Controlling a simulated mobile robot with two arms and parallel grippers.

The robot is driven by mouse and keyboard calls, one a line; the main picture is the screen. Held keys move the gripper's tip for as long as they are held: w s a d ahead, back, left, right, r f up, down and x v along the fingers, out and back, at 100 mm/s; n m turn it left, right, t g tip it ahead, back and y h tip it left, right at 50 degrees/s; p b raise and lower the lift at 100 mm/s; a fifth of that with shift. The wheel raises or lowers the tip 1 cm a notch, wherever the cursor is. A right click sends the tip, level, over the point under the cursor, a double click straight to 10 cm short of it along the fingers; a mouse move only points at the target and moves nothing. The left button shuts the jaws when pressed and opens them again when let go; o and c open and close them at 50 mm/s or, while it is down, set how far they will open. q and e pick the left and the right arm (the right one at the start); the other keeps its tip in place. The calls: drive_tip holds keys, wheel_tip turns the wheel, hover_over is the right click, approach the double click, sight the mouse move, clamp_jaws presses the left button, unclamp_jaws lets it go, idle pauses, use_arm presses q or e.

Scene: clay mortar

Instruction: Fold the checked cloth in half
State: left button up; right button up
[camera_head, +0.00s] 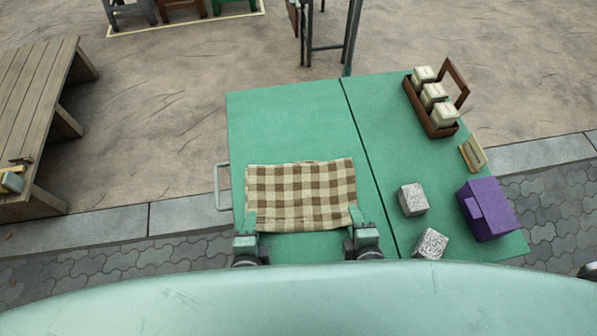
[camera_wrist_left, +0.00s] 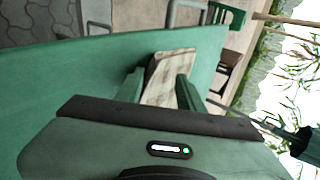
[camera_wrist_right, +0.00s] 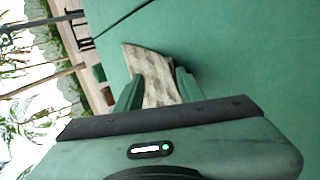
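The brown and cream checked cloth (camera_head: 300,193) lies spread out on the near left part of the green table. My left gripper (camera_head: 250,219) is at its near left corner, and my right gripper (camera_head: 356,215) is at its near right corner. In the left wrist view, the cloth (camera_wrist_left: 169,78) shows between the parted fingers of my left gripper (camera_wrist_left: 158,85). In the right wrist view, the cloth (camera_wrist_right: 151,75) likewise shows between the parted fingers of my right gripper (camera_wrist_right: 156,82). Both grippers look open. Whether any finger touches the cloth is unclear.
The green table (camera_head: 290,120) is clear beyond the cloth. On its right stand two speckled cubes (camera_head: 412,199) (camera_head: 431,243), a purple box (camera_head: 487,210), a small card stand (camera_head: 473,153) and a brown carrier (camera_head: 437,125) with pale boxes. A wooden bench (camera_head: 35,110) stands left.

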idle(0.3)
use_arm(q)
drive_tip(key=s+r, duration=0.6)
drive_tip(key=r, duration=0.3)
use_arm(e)
drive_tip(key=s+r, duration=0.6)
drive_tip(key=r, duration=0.3)
